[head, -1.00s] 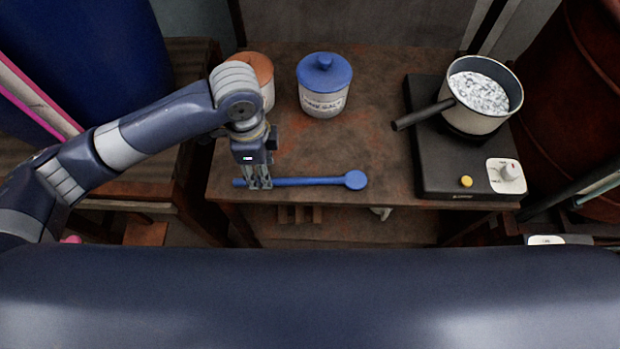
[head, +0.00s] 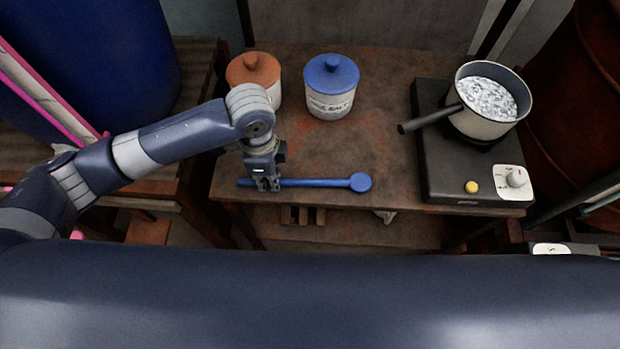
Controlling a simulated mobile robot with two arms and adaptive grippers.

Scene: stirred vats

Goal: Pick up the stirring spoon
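The blue stirring spoon (head: 318,183) lies flat along the front edge of the wooden table, its round end to the right. My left gripper (head: 267,186) points down at the left part of the spoon's handle, with its fingers at the handle. The fingers hide a short piece of the handle, and I cannot tell whether they are closed on it. The handle's tip shows to the left of the fingers. My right gripper is not in view.
An orange-lidded jar (head: 254,72) and a blue-lidded salt jar (head: 331,87) stand behind the gripper. A pot (head: 487,100) of pale, bubbly contents sits on a black hotplate (head: 437,170) at the right. The table's middle (head: 375,140) is clear.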

